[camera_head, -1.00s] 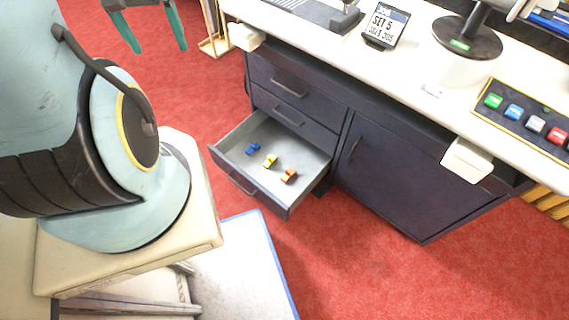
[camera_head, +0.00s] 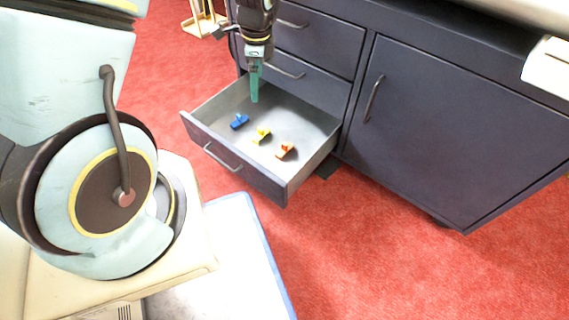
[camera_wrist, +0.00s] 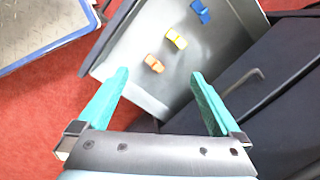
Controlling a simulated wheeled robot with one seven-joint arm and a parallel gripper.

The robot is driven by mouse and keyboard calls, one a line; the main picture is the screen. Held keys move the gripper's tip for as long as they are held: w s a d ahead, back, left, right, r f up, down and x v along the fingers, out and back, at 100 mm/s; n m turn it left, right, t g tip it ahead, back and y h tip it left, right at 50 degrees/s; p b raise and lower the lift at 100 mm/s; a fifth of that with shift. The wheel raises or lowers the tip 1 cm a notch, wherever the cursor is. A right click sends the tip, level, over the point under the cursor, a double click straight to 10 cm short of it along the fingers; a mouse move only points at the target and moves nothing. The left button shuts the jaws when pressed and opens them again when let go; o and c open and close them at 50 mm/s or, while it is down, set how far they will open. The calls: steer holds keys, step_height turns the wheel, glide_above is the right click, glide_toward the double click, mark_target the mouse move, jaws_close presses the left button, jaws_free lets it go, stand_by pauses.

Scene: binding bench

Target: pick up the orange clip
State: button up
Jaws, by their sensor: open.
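The orange clip (camera_head: 285,150) lies on the floor of the open drawer (camera_head: 230,160), toward the right of three clips. In the wrist view the orange clip (camera_wrist: 154,63) shows ahead of my fingers, between their lines and nearest to them of the clips. A yellow clip (camera_head: 261,134) lies in the middle and a blue clip (camera_head: 239,121) at the left. My gripper (camera_head: 254,92) points down above the back of the drawer in the head view. In the wrist view my gripper (camera_wrist: 160,88) has its green fingers wide apart with nothing between them.
The dark cabinet (camera_head: 450,120) has closed drawers above the open one and a door with a handle (camera_head: 374,98) to the right. The drawer's walls surround the clips. A blue-edged pale mat (camera_head: 235,250) lies on the red floor in front.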

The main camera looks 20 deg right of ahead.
mark_target(285, 144)
steer(key=d+f+m+b, duration=0.2)
steer(key=f+b, duration=0.2)
steer(key=f, duration=0.4)
steer(key=s+d+f+m+b, duration=0.1)
steer(key=d+f+m+b, duration=0.1)
steer(key=f, duration=0.6)
steer(key=s+d+f+m+b, duration=0.1)
steer(key=d+f+m+b, duration=0.2)
steer(key=f+b, duration=0.2)
step_height(285, 144, down, 3)
steer(key=shift+s+d+r+b, duration=0.1)
steer(key=shift+b, duration=0.25)
steer(key=shift+w+f+b, duration=0.15)
steer(key=shift+f+b, duration=0.75)
steer(key=shift+f, duration=0.4)
steer(key=shift+w+f+b, duration=0.1)
steer(key=shift+f+b, duration=0.8)
steer(key=shift+f, duration=0.35)
